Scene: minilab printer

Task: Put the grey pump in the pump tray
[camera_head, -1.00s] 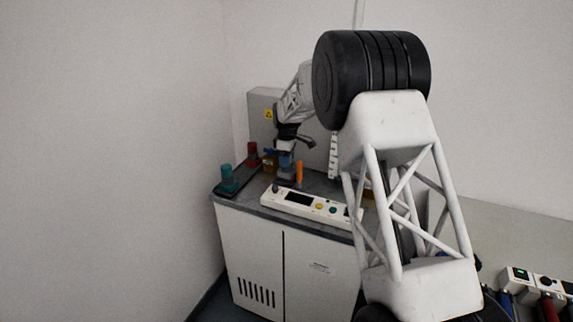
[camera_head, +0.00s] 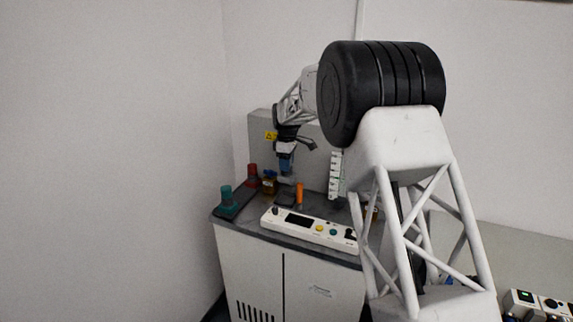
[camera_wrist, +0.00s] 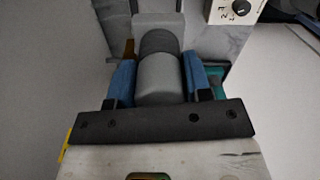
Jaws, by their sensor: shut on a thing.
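My gripper (camera_head: 286,164) is shut on the grey pump (camera_wrist: 160,78), its blue fingers on both sides of the rounded grey body in the wrist view. In the head view, the gripper is above the rear of the benchtop, and only a little of the pump (camera_head: 287,180) shows below the fingers. A long dark tray (camera_head: 229,212), seemingly the pump tray, lies at the left end of the bench. A teal pump-like piece (camera_head: 227,197) stands at its front and a red one (camera_head: 252,174) at its back. Any slot between them is hard to make out.
An amber bottle (camera_head: 269,182) stands between the tray and the gripper. An orange upright piece (camera_head: 299,193) is just right of the gripper. A white control panel (camera_head: 309,228) runs along the bench front. A dark square (camera_head: 285,198) lies below the gripper.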

